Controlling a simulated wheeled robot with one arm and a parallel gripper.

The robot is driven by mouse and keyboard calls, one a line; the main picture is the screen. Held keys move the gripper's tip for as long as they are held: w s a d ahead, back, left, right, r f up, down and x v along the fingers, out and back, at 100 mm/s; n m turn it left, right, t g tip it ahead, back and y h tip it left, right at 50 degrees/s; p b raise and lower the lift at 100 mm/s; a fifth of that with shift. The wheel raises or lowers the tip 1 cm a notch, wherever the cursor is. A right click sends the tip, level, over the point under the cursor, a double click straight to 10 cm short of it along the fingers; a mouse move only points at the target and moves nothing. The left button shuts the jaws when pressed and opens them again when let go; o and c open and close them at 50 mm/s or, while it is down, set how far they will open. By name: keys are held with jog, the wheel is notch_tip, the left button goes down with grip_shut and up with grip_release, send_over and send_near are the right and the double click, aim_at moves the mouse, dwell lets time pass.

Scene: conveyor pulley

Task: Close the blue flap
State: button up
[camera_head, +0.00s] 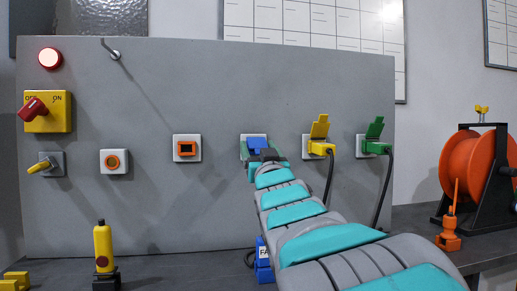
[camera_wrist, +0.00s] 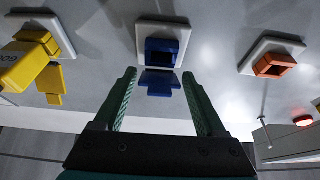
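The blue socket (camera_wrist: 164,50) sits on a white plate on the grey panel, straight ahead in the wrist view. Its blue flap (camera_wrist: 159,83) stands open, sticking out from the socket's edge. In the head view the blue flap (camera_head: 257,145) is partly hidden by my arm. My gripper (camera_wrist: 159,74) is open, with its two green fingers apart. The flap appears between the fingertips in the wrist view, and nothing is held. I cannot tell whether a finger touches it. In the head view my gripper (camera_head: 264,156) is close in front of the blue socket.
Beside it are an orange socket (camera_head: 186,148), and yellow (camera_head: 319,137) and green (camera_head: 375,137) sockets with raised flaps and plugged cables. A yellow switch box (camera_head: 47,112) is at left.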

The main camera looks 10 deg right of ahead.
grip_shut()
dwell(0.3)
dwell(0.3)
